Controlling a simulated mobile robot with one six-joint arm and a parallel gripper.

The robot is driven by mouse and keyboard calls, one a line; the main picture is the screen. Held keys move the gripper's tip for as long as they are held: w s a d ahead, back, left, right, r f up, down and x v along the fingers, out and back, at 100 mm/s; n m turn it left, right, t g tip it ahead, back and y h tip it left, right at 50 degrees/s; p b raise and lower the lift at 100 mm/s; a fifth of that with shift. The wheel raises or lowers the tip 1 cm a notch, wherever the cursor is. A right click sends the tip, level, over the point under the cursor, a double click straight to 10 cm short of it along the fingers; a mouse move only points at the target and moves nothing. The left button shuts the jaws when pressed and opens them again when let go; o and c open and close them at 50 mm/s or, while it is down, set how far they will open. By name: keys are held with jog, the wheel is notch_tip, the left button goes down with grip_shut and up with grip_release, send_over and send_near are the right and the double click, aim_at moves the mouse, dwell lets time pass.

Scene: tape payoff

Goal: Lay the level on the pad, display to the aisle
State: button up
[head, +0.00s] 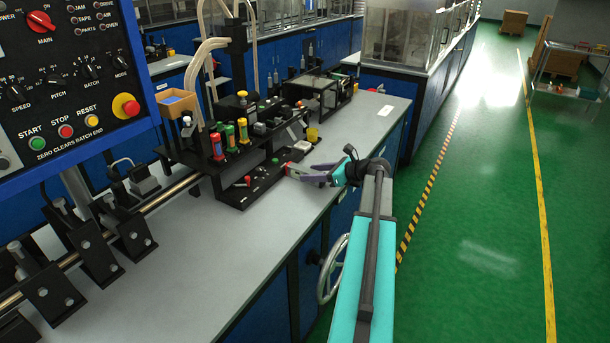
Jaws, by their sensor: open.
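My gripper (293,171) is open, at the right end of the black tool rack (243,195) on the grey bench. Small items lie on the rack's lower shelf beside the fingertips, some red and some pale. I cannot tell which of them, if any, is the level, and I see no display. A small white rectangle (386,111) lies flat on the bench farther back; I cannot tell whether it is the pad. The aisle (470,200) is the green floor on the right.
A control panel (75,85) with buttons fills the upper left. Black clamps on a rod (90,250) stand at the left. The rack holds red, green and yellow bottles (230,138). A handwheel (332,268) sticks out from the bench front. The front bench top (235,250) is clear.

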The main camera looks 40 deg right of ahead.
aim_at(302, 168)
jog(key=shift+p+x, duration=0.3)
jog(key=shift+x, duration=1.55)
grip_shut()
jog(key=shift+r, duration=0.1)
jog(key=shift+r+b, duration=0.3)
jog(key=shift+r, duration=0.8)
jog(key=s+a+r, duration=0.1)
jog(key=s+a, duration=0.2)
jog(key=s, duration=0.1)
jog(key=s+a+b, duration=0.1)
jog(key=s+a, duration=0.2)
jog(key=s, duration=0.1)
jog(key=s+a+r+b, duration=0.1)
jog(key=s+a, duration=0.3)
jog(key=shift+s+r, duration=0.25)
jog(key=shift+r, duration=0.05)
